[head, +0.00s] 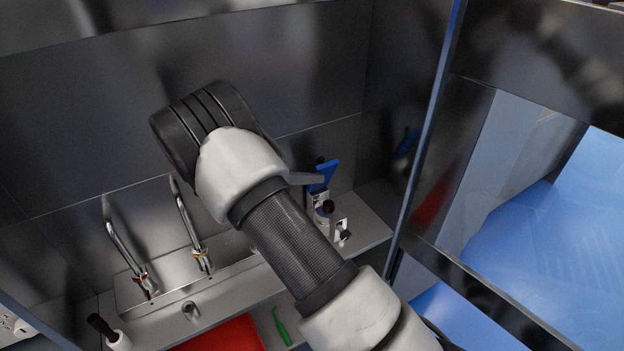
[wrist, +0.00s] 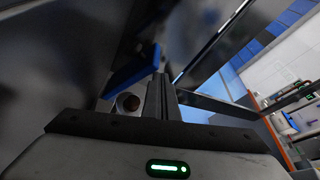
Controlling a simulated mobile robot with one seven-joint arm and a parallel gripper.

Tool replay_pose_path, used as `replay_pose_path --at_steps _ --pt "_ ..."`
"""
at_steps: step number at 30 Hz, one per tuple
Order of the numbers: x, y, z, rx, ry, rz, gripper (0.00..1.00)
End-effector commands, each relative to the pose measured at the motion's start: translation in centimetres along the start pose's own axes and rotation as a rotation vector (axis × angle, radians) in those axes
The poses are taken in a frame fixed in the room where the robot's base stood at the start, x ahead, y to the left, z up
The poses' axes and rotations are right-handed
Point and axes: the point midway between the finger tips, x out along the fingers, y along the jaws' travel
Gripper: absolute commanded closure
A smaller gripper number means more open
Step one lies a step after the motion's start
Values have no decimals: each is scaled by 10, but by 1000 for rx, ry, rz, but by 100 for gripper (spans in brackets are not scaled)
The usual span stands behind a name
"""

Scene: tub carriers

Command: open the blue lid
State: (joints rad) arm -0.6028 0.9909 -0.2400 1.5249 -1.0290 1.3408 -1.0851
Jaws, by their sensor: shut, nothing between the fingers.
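A small blue lid (head: 325,174) shows at the back right of the sink ledge in the head view, standing tilted above a pale container whose shape is partly hidden. The blue piece also shows in the wrist view (wrist: 132,70), just left of and beyond my fingers. My gripper (head: 316,179) is mostly hidden behind my arm in the head view; a grey fingertip shows close beside the blue lid. In the wrist view my gripper (wrist: 161,90) has its two fingers together with nothing between them. I cannot tell whether a finger touches the lid.
Two metal taps (head: 120,245) (head: 188,222) stand on the ledge at left. A red item (head: 222,336) and a green tool (head: 282,326) lie below. A dark-capped container (head: 327,208) is near the lid. A metal frame post (head: 425,130) and a large blue surface (head: 545,250) are at right.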

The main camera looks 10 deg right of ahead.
Motion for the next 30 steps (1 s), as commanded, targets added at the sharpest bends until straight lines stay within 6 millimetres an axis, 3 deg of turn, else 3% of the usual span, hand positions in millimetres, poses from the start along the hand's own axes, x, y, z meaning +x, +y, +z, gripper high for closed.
replay_pose_path --at_steps 11,24,30 --pt "-2 -1 4 2 0 2 100" --pt "-25 -30 71 3 0 2 100" --pt "-29 -39 87 11 9 0 100"
